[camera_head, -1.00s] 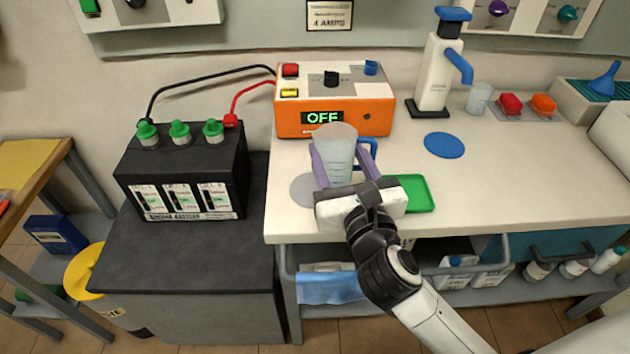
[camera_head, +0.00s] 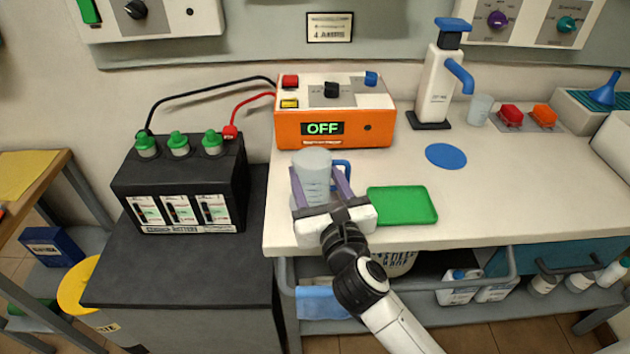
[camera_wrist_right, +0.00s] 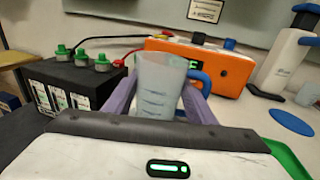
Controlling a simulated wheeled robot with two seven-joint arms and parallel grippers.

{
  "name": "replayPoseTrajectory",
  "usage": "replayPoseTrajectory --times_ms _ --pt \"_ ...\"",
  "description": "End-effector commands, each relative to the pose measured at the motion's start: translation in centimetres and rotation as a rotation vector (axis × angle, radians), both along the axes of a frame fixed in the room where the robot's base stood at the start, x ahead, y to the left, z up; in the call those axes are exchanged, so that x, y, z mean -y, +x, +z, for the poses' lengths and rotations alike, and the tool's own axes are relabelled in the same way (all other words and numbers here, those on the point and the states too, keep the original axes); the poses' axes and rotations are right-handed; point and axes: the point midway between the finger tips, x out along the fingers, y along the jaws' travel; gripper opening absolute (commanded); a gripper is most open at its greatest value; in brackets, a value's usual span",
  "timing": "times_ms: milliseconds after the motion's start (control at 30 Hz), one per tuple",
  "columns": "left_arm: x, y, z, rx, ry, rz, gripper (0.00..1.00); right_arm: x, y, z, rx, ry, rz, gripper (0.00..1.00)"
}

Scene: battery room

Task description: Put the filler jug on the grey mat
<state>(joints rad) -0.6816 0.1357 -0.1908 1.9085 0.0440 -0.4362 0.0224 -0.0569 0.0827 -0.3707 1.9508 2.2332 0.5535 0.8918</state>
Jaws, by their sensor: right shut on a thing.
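The filler jug (camera_head: 312,164) is a translucent pale cup with measuring marks and a blue handle, upright between the purple fingers of my right gripper (camera_head: 316,182). The right wrist view shows the jug (camera_wrist_right: 158,80) with a finger on each side and the handle at its right. My right gripper is shut on it over the bench's front left part. The grey mat is a round patch there, now almost wholly hidden behind the jug and gripper. I cannot tell whether the jug's base touches it. My left gripper is not in view.
An orange charger (camera_head: 335,120) reading OFF stands behind the jug. A green tray (camera_head: 403,204) lies just right of the gripper, and a blue round mat (camera_head: 445,156) farther right. A black battery (camera_head: 182,185) with green caps stands left, on a lower dark cabinet.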

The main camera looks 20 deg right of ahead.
Motion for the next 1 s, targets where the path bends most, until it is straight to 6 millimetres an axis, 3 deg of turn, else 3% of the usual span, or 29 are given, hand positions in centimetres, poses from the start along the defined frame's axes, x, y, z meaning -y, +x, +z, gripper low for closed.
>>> replayPoseTrajectory --times_ms 400,433,533,1000 --pt "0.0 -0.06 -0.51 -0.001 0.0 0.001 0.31 -0.01 0.0 -0.92 0.002 0.0 0.0 0.22" --pt "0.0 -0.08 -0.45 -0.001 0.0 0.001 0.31 0.0 -0.01 -0.89 0.001 0.0 0.0 0.54" --pt "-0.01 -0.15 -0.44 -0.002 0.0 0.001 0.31 0.0 -0.01 -0.86 0.001 0.0 0.0 0.69" --pt "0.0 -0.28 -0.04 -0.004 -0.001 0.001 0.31 -0.24 -0.36 -0.5 -0.001 0.0 0.003 0.69"
